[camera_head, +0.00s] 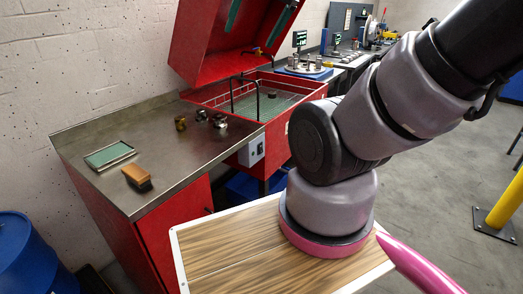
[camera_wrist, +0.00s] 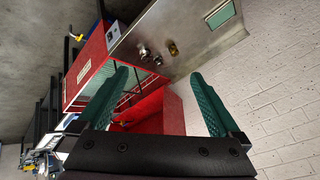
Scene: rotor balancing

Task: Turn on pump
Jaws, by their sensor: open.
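The red parts washer (camera_head: 231,104) stands at the back with its lid (camera_head: 205,40) raised. A small grey switch box (camera_head: 251,151), which looks like the pump switch, is fixed to its front side below the rim. Its switch setting is too small to read. The same switch box (camera_wrist: 113,34) shows at upper left in the wrist view, ahead of my gripper and left of it. My gripper (camera_wrist: 160,76) has green ribbed fingers, spread apart with nothing between them, well away from the box.
A steel-topped bench (camera_head: 160,160) left of the washer holds a green tray (camera_head: 109,155), a brush (camera_head: 136,177) and small metal parts. A wood-topped surface (camera_head: 225,245) lies in front. A blue drum (camera_head: 30,255) and yellow post (camera_head: 505,205) stand at the sides.

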